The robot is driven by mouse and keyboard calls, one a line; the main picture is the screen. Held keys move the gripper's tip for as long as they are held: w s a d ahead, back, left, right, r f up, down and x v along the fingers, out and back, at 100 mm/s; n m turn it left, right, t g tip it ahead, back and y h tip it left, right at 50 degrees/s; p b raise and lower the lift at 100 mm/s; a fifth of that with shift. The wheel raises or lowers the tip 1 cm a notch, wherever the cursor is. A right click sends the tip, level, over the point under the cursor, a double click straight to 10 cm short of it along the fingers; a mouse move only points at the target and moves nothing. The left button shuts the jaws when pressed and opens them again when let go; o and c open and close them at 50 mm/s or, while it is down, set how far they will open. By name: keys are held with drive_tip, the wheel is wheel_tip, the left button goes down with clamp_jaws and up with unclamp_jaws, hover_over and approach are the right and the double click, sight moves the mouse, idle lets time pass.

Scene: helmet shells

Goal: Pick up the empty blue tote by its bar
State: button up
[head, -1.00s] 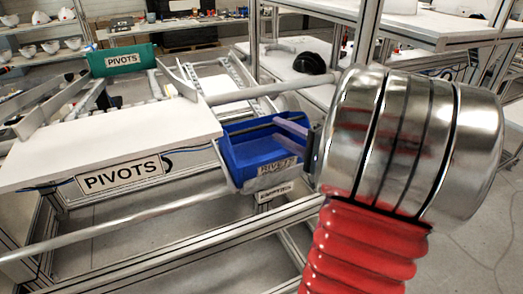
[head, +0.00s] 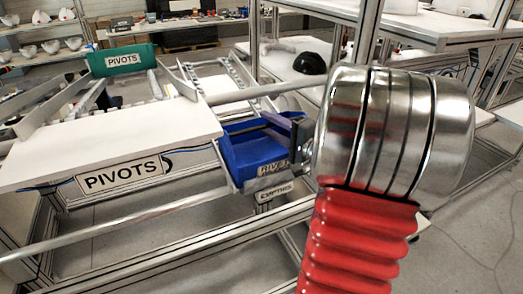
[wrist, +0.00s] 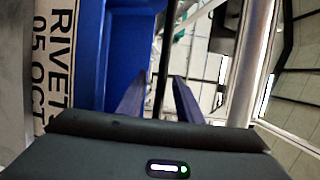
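The blue tote (head: 250,157) sits on the rack lane labelled EMPTIES, with a RIVETS label on its front. The visible part of its inside looks empty. Its thin dark bar (head: 250,127) crosses the top. My gripper (head: 275,124) reaches over the tote from the right, partly hidden behind my wrist. In the wrist view my gripper (wrist: 159,92) has its two purple fingers apart, with the dark bar (wrist: 165,60) running between them. I cannot tell whether either finger touches it. The tote's blue wall (wrist: 122,50) is left of the bar there.
A white shelf panel (head: 110,140) labelled PIVOTS lies left of the tote. A green bin (head: 122,60) stands behind it. A metal rack post (head: 366,35) rises behind my wrist. A black helmet shell (head: 310,63) rests on the table behind.

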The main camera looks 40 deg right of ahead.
drive_tip(key=c, duration=0.8)
clamp_jaws()
drive_tip(key=shift+f, duration=0.1)
idle(0.5)
